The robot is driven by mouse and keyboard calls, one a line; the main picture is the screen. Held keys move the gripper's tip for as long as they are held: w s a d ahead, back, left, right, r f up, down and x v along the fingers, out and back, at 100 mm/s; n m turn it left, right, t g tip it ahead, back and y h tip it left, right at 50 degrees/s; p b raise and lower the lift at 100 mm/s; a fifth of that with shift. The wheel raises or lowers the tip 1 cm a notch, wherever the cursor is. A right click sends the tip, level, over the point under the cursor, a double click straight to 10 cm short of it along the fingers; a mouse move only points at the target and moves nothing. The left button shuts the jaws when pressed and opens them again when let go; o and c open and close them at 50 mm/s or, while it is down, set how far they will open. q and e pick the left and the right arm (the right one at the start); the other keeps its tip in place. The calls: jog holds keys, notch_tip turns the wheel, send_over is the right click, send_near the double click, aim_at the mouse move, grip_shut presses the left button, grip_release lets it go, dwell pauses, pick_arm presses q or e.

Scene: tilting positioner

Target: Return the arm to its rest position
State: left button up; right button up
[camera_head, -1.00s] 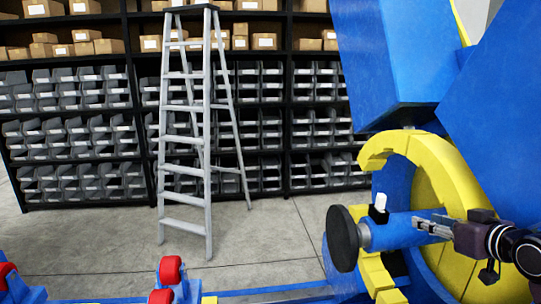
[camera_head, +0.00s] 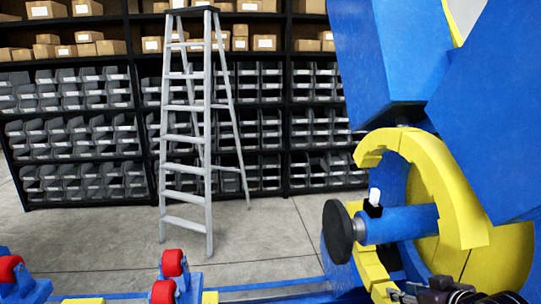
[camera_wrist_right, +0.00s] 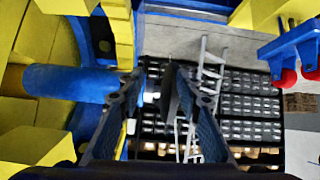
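My right arm shows at the bottom right edge of the head view. Its gripper (camera_head: 402,292) points left and sits low in front of the yellow C-shaped ring (camera_head: 440,185) of the positioner. In the right wrist view the two fingers stand apart with nothing between them, so the right gripper (camera_wrist_right: 160,85) is open and empty. The blue cylinder (camera_head: 402,222) with a dark round disc (camera_head: 338,232) at its end is above the gripper in the head view. The cylinder also shows left of the fingers in the wrist view (camera_wrist_right: 65,82). My left gripper is not in view.
The large blue positioner body (camera_head: 485,130) fills the right side. Rollers with red wheels (camera_head: 172,263) are at the bottom left. A grey stepladder (camera_head: 185,167) stands before shelves of grey bins (camera_head: 80,180). Concrete floor (camera_head: 265,235) lies open between.

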jog(key=s+a+f+g, duration=0.2)
jog(key=s+a+f, duration=0.1)
jog(key=s+f, duration=0.35)
jog(key=s+a+f+g, duration=0.1)
jog(key=s+a+f, duration=0.3)
jog(key=s+f, duration=0.25)
jog(key=s+a+f+g+h, duration=0.1)
jog(key=s+a+f+g, duration=0.15)
jog(key=s, duration=0.65)
jog(key=s+a+f+g, duration=0.1)
jog(key=s+a+f, duration=0.15)
jog(key=s, duration=0.55)
notch_tip(320, 180, down, 32)
jog(key=s+g+b, duration=0.2)
jog(key=s+b, duration=0.1)
jog(key=s+d+f+b, duration=0.1)
jog(key=s+f, duration=0.7)
jog(key=s+d+f+b, duration=0.1)
jog(key=s+d+f, duration=0.1)
jog(key=s+f, duration=0.6)
jog(key=shift+s+d+f+g+b, duration=0.25)
jog(key=shift+f+g+b, duration=0.1)
jog(key=shift+f, duration=0.2)
